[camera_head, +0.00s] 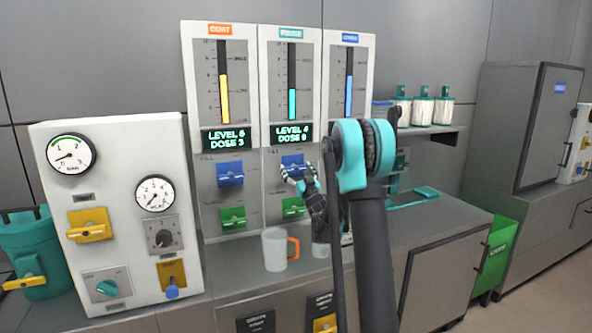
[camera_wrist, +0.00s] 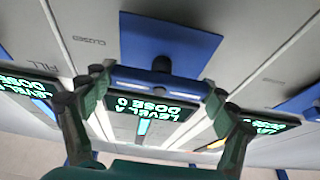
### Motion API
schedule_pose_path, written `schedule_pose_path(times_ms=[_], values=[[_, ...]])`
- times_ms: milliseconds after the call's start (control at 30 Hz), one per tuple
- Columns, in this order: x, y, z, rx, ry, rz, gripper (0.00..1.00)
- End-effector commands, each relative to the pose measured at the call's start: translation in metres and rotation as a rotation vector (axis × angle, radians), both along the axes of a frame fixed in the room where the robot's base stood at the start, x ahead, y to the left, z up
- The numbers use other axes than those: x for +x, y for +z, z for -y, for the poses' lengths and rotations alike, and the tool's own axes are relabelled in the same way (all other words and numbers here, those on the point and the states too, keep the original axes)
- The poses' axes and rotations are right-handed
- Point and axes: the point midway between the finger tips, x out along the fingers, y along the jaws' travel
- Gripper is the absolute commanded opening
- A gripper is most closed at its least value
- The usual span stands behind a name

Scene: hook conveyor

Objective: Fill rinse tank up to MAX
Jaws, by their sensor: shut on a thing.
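The rinse tank panel is the middle of three, with a teal label (camera_head: 291,33) and a gauge (camera_head: 292,85) whose teal column stands about halfway, well below the top of its scale. Its display (camera_head: 291,133) reads LEVEL 4, DOSE 0; it shows upside down in the wrist view (camera_wrist: 157,106). Below it is a blue lever (camera_head: 292,161), with a green lever (camera_head: 293,207) lower down. My gripper (camera_head: 300,177) is at the blue lever. In the wrist view my gripper (camera_wrist: 157,90) has its fingers at both ends of the lever's bar (camera_wrist: 160,80).
A clear mug (camera_head: 274,250) with an orange handle stands on the counter below. A gauge box (camera_head: 120,215) stands at left. My arm hides much of the right panel.

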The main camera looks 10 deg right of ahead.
Motion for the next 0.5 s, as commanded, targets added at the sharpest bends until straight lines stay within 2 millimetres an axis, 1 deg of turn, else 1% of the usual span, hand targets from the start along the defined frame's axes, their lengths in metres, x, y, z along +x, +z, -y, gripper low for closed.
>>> schedule_pose_path(times_ms=[267, 500], values=[[0.0, -0.0001, 0.0003, -0.021, 0.0, 0.006, 0.57], [0.0002, 0.0, 0.0004, -0.128, -0.001, 0.034, 0.57]])
